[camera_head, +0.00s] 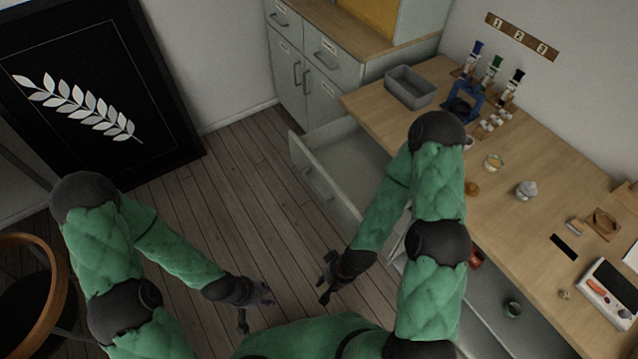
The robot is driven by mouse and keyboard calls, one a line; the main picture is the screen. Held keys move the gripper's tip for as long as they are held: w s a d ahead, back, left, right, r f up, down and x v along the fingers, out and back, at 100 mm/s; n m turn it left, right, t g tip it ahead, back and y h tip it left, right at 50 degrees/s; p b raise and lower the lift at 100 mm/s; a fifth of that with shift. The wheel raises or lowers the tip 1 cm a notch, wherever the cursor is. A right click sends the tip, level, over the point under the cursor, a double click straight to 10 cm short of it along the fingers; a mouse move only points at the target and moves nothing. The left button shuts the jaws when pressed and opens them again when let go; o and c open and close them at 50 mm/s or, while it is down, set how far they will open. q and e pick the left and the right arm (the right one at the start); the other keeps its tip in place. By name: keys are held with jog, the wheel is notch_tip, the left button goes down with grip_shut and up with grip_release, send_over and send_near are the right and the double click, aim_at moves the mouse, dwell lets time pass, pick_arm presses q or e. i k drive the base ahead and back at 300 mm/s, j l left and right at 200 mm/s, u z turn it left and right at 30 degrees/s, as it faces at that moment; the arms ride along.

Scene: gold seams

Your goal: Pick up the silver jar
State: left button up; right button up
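A small silver-grey jar with a knobbed lid (526,190) stands upright on the wooden worktop at the right. Bare wood surrounds it. My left gripper (257,313) hangs low over the floor at the bottom centre, far from the jar, with its fingers apart and nothing between them. My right gripper (322,287) is also low over the floor, left of the worktop and well away from the jar. Its fingers look apart and empty, though they are small and dark here.
The worktop (560,225) also carries a grey bin (409,87), a blue stand (463,101), small bowls and a white device (609,292). An open drawer (335,165) juts out in front. A round-rimmed stool (50,290) stands left.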

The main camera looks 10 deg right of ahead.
aim_at(520, 197)
jog(key=z, duration=2.15)
jog(key=l+u, duration=0.25)
jog(key=i+j, duration=0.05)
jog(key=j, duration=0.05)
